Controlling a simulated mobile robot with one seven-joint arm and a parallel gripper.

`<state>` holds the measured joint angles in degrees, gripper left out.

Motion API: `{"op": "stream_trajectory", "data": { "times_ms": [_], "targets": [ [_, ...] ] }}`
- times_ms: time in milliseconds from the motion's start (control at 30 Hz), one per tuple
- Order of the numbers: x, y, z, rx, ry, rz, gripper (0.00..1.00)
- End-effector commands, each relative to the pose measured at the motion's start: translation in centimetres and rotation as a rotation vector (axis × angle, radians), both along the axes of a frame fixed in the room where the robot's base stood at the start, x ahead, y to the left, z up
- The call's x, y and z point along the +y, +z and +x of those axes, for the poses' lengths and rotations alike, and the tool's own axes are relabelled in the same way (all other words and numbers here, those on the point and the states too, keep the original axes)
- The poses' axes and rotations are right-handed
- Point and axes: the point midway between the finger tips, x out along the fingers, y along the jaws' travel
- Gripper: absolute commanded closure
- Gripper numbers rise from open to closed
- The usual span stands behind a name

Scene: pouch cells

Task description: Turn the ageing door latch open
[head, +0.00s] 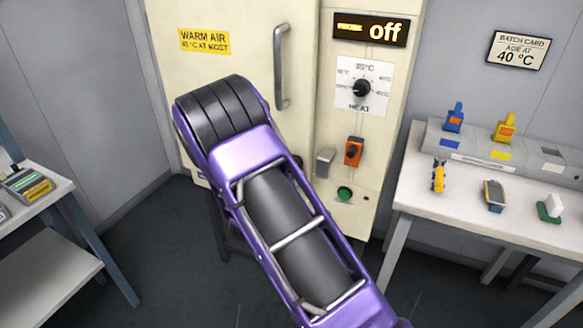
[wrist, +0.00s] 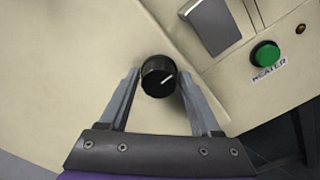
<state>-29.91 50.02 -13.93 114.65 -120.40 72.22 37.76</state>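The door latch appears to be the round black knob (wrist: 158,77) with a white mark on the cream door, seen in the wrist view. Its mark points right and slightly up in that view. My gripper (wrist: 158,76) is open, with one finger on each side of the knob. I cannot tell whether either finger touches it. In the head view my purple arm covers the gripper and most or all of the knob. The cream ageing cabinet door (head: 222,62) looks closed, with a long vertical handle (head: 281,67).
Right of the door are a grey block (head: 325,162), an orange switch (head: 354,151), a green heater button (head: 344,193) and a heat dial (head: 361,88). The display (head: 371,30) reads "off". White benches stand left (head: 40,215) and right (head: 480,215).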

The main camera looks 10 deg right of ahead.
Motion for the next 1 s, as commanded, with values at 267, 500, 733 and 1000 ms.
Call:
{"op": "stream_trajectory", "data": {
  "times_ms": [267,500,733,1000],
  "targets": [
    [0.0,0.1,0.0,-0.002,-0.001,-0.003,0.18],
    [0.7,0.2,-0.8,-0.002,0.0,-0.002,0.18],
    [3.5,0.2,-4.7,0.001,0.004,-0.005,0.18],
    [7.4,0.2,-10.0,0.0,0.005,-0.004,0.18]
  ]
}}
